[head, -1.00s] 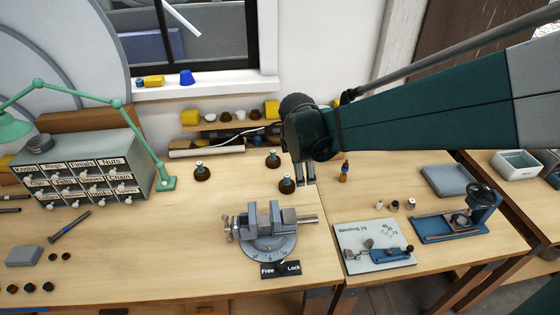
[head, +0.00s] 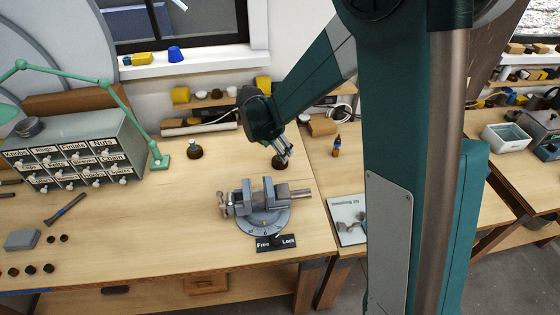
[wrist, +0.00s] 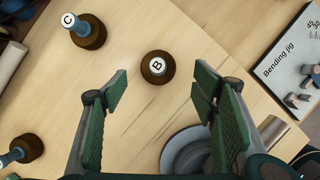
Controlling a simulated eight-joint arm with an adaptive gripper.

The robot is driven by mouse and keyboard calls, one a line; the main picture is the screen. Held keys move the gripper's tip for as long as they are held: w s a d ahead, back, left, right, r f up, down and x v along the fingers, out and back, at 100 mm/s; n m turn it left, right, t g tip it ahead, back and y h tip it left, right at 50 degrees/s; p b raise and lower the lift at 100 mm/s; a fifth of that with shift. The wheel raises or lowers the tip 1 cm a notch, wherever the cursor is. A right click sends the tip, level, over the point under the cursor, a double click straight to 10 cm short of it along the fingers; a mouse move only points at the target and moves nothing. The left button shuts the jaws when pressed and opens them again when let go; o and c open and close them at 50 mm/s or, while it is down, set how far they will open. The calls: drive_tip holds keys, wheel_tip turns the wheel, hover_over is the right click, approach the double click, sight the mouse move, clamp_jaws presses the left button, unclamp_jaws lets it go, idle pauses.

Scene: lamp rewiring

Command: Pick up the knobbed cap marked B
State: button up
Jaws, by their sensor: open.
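The knobbed cap marked B (wrist: 157,67) is a dark brown round piece with a white disc lettered B on top. It stands on the wooden bench, between the lines of the two fingers and just beyond their tips in the wrist view. My gripper (wrist: 160,86) is open and empty, with green ridged pads on either side. In the head view my gripper (head: 287,154) hangs over a dark brown cap (head: 279,164) and partly hides it; its letter is not readable there.
A cap marked C (wrist: 90,34) with a blue knob stands at upper left in the wrist view; another blue-knobbed cap (wrist: 29,147) is at lower left. The vise (head: 262,205) stands close in front. The bending jig (head: 347,218) is to the right.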

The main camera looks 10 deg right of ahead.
sight(277, 162)
drive_tip(key=shift+w+a+f, duration=0.15)
drive_tip(key=shift+w+f, duration=0.05)
drive_tip(key=shift+f, duration=0.15)
drive_tip(key=shift+f, duration=0.1)
drive_tip(key=shift+x, duration=1.2)
drive_tip(key=shift+x, duration=2.6)
drive_tip(key=c, duration=1)
